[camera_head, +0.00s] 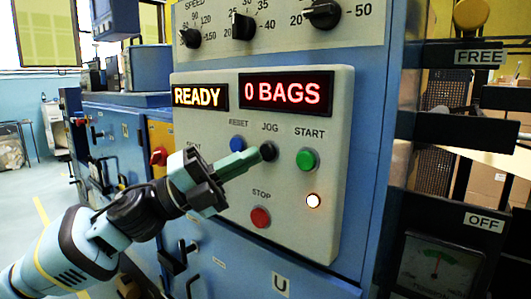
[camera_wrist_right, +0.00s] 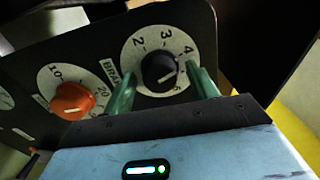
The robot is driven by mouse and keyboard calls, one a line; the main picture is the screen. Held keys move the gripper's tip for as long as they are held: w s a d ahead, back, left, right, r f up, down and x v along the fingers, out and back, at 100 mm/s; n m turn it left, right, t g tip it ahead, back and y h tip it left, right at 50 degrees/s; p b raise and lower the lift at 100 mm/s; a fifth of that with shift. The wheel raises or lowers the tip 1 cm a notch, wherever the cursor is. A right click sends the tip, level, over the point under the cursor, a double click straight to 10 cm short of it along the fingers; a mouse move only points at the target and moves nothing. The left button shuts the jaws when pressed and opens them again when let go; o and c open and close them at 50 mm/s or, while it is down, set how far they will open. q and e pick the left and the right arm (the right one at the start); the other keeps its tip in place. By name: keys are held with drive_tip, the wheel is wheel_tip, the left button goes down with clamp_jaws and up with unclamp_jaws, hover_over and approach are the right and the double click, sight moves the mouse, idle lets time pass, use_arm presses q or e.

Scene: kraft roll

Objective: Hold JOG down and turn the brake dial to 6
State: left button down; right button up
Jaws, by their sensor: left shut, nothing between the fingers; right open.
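The JOG button (camera_head: 269,152) is a black round button under the JOG label on the pale control panel in the head view. My left gripper (camera_head: 254,157) is shut and empty, with its green fingertips at the JOG button's left edge. I cannot tell whether the button is pressed in. In the right wrist view, the brake dial (camera_wrist_right: 160,70) is a dark knob on a white round scale showing 2, 3 and 4. My right gripper (camera_wrist_right: 164,78) is open, with one green finger on each side of the knob; contact is unclear.
Around JOG are the blue RESET button (camera_head: 238,144), green START button (camera_head: 307,159) and red STOP button (camera_head: 261,217). The displays read READY (camera_head: 200,96) and 0 BAGS (camera_head: 286,93). An orange knob (camera_wrist_right: 73,101) sits left of the brake dial.

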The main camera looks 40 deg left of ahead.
use_arm(q)
drive_tip(key=shift+w, duration=0.1)
drive_tip(key=shift+w, duration=0.35)
